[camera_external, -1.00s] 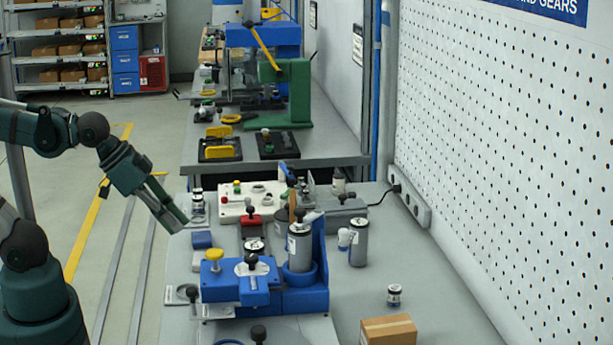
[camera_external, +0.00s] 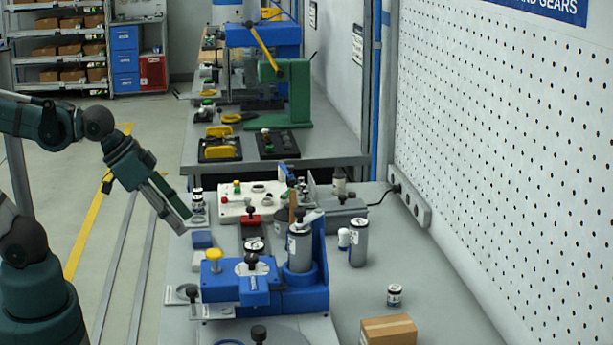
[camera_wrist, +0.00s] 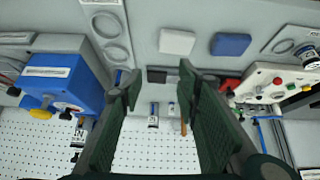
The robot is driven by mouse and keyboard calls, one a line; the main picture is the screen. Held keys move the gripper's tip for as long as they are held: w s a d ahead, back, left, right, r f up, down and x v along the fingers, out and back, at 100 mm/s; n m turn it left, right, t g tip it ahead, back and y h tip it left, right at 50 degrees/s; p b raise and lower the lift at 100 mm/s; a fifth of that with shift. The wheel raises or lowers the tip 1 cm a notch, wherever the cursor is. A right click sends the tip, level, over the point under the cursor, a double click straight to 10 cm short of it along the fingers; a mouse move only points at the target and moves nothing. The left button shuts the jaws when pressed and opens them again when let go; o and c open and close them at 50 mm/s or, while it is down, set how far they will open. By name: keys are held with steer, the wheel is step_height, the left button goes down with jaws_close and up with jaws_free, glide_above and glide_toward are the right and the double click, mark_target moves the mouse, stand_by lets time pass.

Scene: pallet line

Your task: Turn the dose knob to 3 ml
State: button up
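A blue fixture (camera_external: 235,287) stands on the near bench, with a yellow knob (camera_external: 213,254) and a black knob (camera_external: 251,259) on top. A grey canister (camera_external: 299,248) stands in its right part. In the wrist view the fixture (camera_wrist: 75,80) is at the left, with its yellow knob (camera_wrist: 40,114). No dose scale or 3 ml mark is readable, so I cannot tell which knob sets the dose. My gripper (camera_external: 183,224) hangs at the bench's left edge, left of the fixture and touching nothing. In the wrist view my gripper (camera_wrist: 160,80) is open and empty.
A white control box (camera_external: 250,203) with buttons stands behind the fixture. A blue block (camera_external: 201,240) and a white block (camera_external: 198,261) lie between my gripper and the fixture. A second canister (camera_external: 359,242), a small jar (camera_external: 394,295) and a carton (camera_external: 388,331) stand at the right.

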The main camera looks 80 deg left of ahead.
steer(key=w+d+r+n+g+p, duration=0.3)
steer(key=w+d+r+n+p, duration=0.1)
steer(key=w+d+r+p, duration=0.7)
steer(key=n+g+p, duration=0.3)
steer(key=n+p, duration=0.1)
steer(key=p, duration=0.9)
glide_toward(251, 256)
steer(key=shift+w+a, duration=0.2)
steer(key=shift+a, duration=0.3)
steer(key=shift+w+d+f+n+g+p, duration=0.15)
steer(key=shift+d+f+n+g+p, duration=0.2)
steer(key=shift+d, duration=0.25)
steer(key=shift+f, duration=3.85)
